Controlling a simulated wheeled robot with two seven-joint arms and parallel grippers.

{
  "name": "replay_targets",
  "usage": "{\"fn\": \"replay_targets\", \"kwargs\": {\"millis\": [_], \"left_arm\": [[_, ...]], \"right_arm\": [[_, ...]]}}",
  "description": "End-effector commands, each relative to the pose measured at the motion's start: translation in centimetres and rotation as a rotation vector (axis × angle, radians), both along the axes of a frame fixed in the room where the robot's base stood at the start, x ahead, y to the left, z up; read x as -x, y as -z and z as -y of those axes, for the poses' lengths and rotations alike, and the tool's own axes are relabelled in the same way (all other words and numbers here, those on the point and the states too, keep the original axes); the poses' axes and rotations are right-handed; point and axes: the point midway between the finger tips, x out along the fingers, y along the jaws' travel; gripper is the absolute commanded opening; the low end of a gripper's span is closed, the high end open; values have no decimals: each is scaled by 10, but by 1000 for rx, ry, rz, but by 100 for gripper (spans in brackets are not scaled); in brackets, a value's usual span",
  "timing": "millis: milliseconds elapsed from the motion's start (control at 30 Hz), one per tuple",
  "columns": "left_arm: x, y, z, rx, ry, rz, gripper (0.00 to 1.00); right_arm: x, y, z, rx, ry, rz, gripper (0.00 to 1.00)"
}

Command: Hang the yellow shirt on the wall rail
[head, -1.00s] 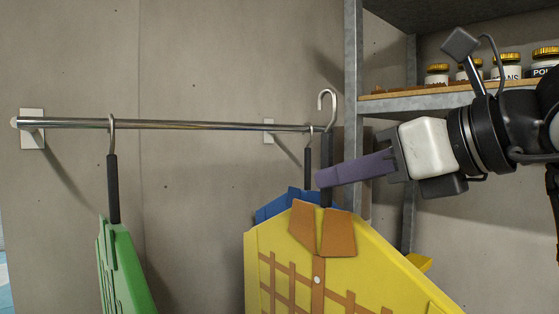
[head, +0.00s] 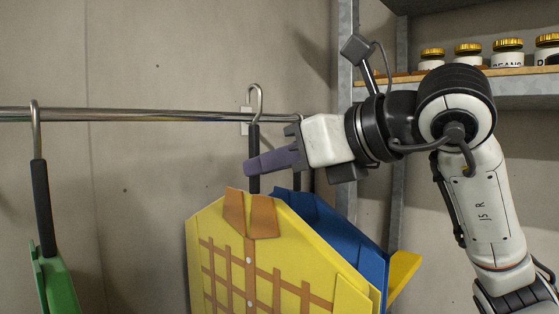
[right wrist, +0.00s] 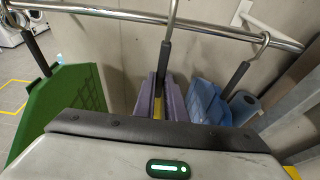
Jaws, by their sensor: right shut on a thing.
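The yellow shirt (head: 212,228), with brown collar and straps, hangs upright from a hanger with a black grip (head: 254,140) and a metal hook (head: 257,100). My right gripper (head: 270,161), with purple fingers, is shut on the black grip. The hook top stands above the wall rail (head: 180,114), its stem crossing the rail in the picture. In the right wrist view the hook (right wrist: 173,12) also crosses the rail (right wrist: 110,12); I cannot tell whether they touch. A strip of yellow shows between the fingers (right wrist: 158,100). My left gripper is not in view.
A green garment (head: 55,285) hangs on the rail at left. A blue garment (head: 360,247) hangs close behind the yellow shirt, near the rail's right end. Bare rail lies between the green garment and the yellow shirt.

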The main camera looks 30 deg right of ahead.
Motion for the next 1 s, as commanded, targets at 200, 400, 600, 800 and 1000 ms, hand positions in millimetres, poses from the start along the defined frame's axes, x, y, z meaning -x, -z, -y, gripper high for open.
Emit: {"fn": "replay_targets", "kwargs": {"millis": [200,400,600,800,1000], "left_arm": [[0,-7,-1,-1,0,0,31],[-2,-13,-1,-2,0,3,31],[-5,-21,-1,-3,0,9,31],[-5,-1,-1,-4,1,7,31],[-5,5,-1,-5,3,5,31]], "right_arm": [[-17,-2,-6,-2,1,1,0],[-32,-2,-12,-2,0,2,0],[-47,-2,-17,-2,0,2,0],[-45,18,-16,-1,1,4,0],[-45,24,-16,-1,1,4,0]]}}
